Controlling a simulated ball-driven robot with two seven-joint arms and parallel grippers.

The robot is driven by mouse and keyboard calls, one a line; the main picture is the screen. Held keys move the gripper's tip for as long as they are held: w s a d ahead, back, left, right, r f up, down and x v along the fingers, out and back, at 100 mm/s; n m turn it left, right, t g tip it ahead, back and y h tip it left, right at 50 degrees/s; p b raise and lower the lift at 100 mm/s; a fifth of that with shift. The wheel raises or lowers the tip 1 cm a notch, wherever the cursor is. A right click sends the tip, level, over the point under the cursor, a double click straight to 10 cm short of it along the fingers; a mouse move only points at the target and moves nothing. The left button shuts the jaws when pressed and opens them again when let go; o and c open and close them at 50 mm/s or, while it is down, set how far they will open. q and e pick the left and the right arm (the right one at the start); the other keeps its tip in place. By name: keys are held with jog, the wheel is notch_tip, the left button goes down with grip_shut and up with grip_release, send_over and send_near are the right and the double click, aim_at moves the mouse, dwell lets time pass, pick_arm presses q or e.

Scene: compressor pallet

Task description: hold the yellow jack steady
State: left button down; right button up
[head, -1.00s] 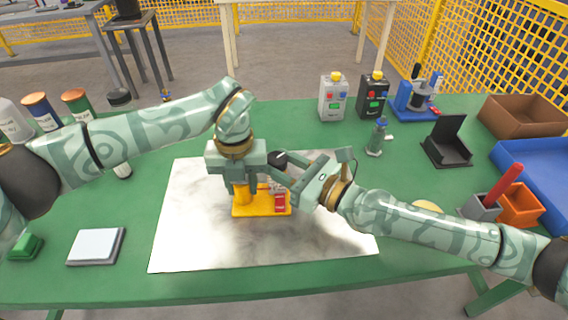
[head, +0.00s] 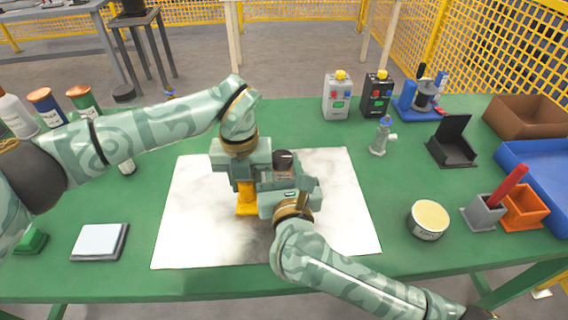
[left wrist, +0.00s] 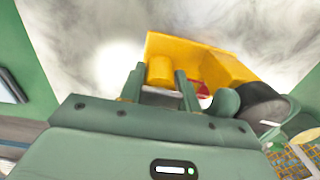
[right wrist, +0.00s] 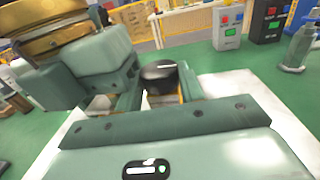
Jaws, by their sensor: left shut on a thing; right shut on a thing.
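The yellow jack (head: 246,207) stands on the pale sheet (head: 190,235), mostly hidden by my grippers in the head view. My left gripper (head: 246,186) comes down from above and is shut on the jack's upright yellow cylinder, which shows between its fingers in the left wrist view (left wrist: 160,70). The jack's flat yellow base (left wrist: 215,62) and a bit of red show beside it. My right gripper (head: 283,166) is close beside the left one, shut around a black round knob (right wrist: 158,74). The knob also shows in the left wrist view (left wrist: 262,104). What lies under the knob is mostly hidden.
A round tin (head: 428,220), a grey cup (head: 483,212) and an orange cup (head: 523,208) stand to the right. A small metal bottle (head: 381,138) and two button boxes (head: 338,98) stand behind. A white-topped pad (head: 99,241) lies left. The sheet's front is clear.

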jog(key=shift+a+m+h, duration=0.1)
jog(key=shift+m+h, duration=0.5)
jog(key=shift+h, duration=0.3)
jog(key=o, duration=1)
